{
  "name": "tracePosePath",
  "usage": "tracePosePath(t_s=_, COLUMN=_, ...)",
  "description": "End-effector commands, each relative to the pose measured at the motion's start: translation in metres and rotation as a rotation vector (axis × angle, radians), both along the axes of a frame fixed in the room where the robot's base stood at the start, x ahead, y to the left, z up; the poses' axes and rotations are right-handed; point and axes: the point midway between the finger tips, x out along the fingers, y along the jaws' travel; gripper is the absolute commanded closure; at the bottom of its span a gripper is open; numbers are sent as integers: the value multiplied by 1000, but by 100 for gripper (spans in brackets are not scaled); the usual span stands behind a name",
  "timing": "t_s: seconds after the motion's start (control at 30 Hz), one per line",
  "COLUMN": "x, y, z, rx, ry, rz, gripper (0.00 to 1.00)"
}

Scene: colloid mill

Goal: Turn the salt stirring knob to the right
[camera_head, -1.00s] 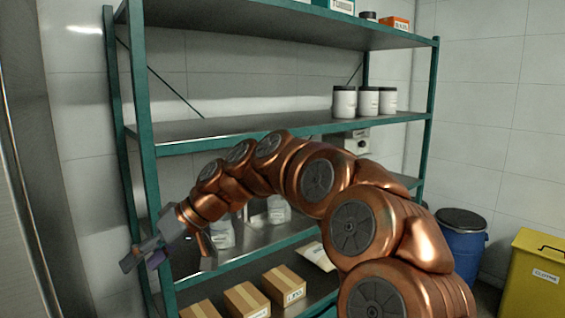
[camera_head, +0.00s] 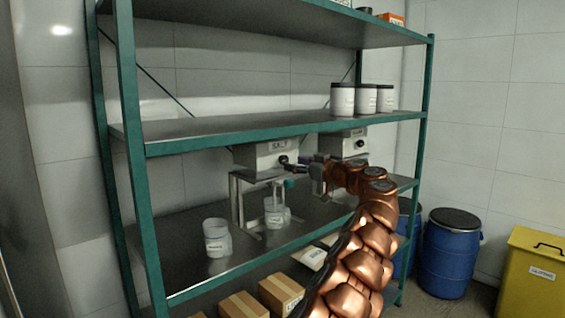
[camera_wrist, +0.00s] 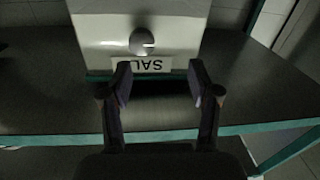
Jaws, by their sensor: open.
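The salt stirrer (camera_head: 262,158) is a pale box marked SALT under the middle shelf, with a dark knob (camera_head: 283,160) on its front. In the wrist view the box (camera_wrist: 100,30) appears upside down, with its round knob (camera_wrist: 141,41) above the SALT label (camera_wrist: 155,65). My gripper (camera_wrist: 158,82) is open and empty, its fingers apart on either side of the label, pointing toward the knob. In the head view my gripper (camera_head: 298,167) is just right of the knob. I cannot tell the exact gap; no contact is visible.
A second similar box (camera_head: 345,145) stands to the right behind my arm. Below the salt box is a labelled beaker (camera_head: 277,212); another beaker (camera_head: 217,238) stands to its left. White jars (camera_head: 364,98) sit on the green-framed shelf (camera_head: 230,132) above. Blue drums (camera_head: 450,255) stand at right.

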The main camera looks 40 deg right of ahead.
Motion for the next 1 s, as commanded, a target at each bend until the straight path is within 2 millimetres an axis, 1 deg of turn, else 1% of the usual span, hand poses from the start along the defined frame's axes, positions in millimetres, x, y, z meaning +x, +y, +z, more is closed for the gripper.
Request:
tracePosePath(t_s=0.03, x=-5, y=-10, z=-2, rx=-22, ry=-4, rz=-22, gripper=39)
tracePosePath(t_s=0.1, x=-9, y=-17, z=-2, rx=-43, ry=-11, rz=-39, gripper=39)
tracePosePath(t_s=0.23, x=-7, y=-20, z=0, rx=-57, ry=-15, rz=-48, gripper=39)
tracePosePath(t_s=0.37, x=6, y=-18, z=1, rx=-55, ry=-15, rz=-45, gripper=39)
tracePosePath(t_s=0.5, x=26, y=-17, z=0, rx=-54, ry=-11, rz=-42, gripper=39)
tracePosePath(t_s=0.7, x=48, y=-17, z=0, rx=-53, ry=-13, rz=-44, gripper=39)
tracePosePath(t_s=0.9, x=63, y=-17, z=-1, rx=-52, ry=-13, rz=-46, gripper=39)
tracePosePath(t_s=1.0, x=66, y=-18, z=-2, rx=-52, ry=-13, rz=-47, gripper=39)
